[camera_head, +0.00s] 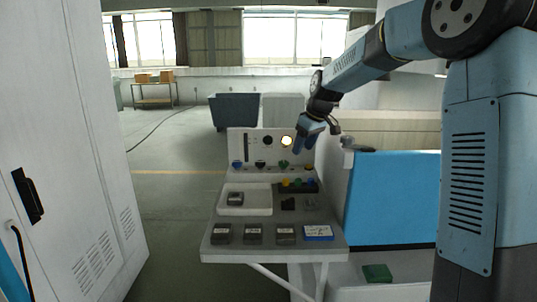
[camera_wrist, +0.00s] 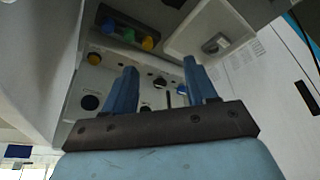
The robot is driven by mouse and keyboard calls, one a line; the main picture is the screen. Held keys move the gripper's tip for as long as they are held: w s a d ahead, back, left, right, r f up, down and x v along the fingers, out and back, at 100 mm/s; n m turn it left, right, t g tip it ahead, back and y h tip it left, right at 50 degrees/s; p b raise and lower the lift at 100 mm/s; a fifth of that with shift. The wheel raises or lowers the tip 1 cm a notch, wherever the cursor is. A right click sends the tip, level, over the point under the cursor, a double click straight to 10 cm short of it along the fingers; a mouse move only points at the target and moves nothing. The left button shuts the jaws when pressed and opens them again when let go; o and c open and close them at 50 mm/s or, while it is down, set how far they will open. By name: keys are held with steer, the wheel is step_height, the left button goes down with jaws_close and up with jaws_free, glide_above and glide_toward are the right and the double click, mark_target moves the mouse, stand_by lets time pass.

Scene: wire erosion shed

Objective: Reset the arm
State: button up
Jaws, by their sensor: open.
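My arm reaches in from the right in the head view. My gripper (camera_head: 318,130) hangs in the air in front of the upright panel, above the right part of the grey bench (camera_head: 232,256). In the wrist view my gripper (camera_wrist: 164,88) shows two blue fingers spread apart with nothing between them. Beyond the fingers are the panel with its knobs and a white tray (camera_wrist: 190,36), both apart from the fingers.
The bench holds a white tray (camera_head: 232,210) with a dark block, several dark blocks along the front, and a blue-and-white box (camera_head: 318,233). A blue-sided machine (camera_head: 395,200) stands right of the bench. A tall white cabinet (camera_head: 75,130) stands left. Floor between is clear.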

steer(key=s+d+r+m+h, duration=0.1)
steer(key=s+d+r, duration=0.1)
steer(key=s, duration=0.4)
steer(key=s+d+r+m+h, duration=0.1)
steer(key=s+r, duration=0.2)
steer(key=s, duration=0.3)
steer(key=s+d+f+m+t, duration=0.1)
steer(key=s+d+m, duration=0.2)
steer(key=s, duration=1.1)
steer(key=s+d+f+m+t, duration=0.1)
steer(key=s+d, duration=0.4)
steer(key=s, duration=0.9)
steer(key=f+m, duration=0.1)
steer(key=m, duration=0.1)
steer(key=shift+s+d+m+h, duration=0.2)
steer(key=shift+d+m+h, duration=0.2)
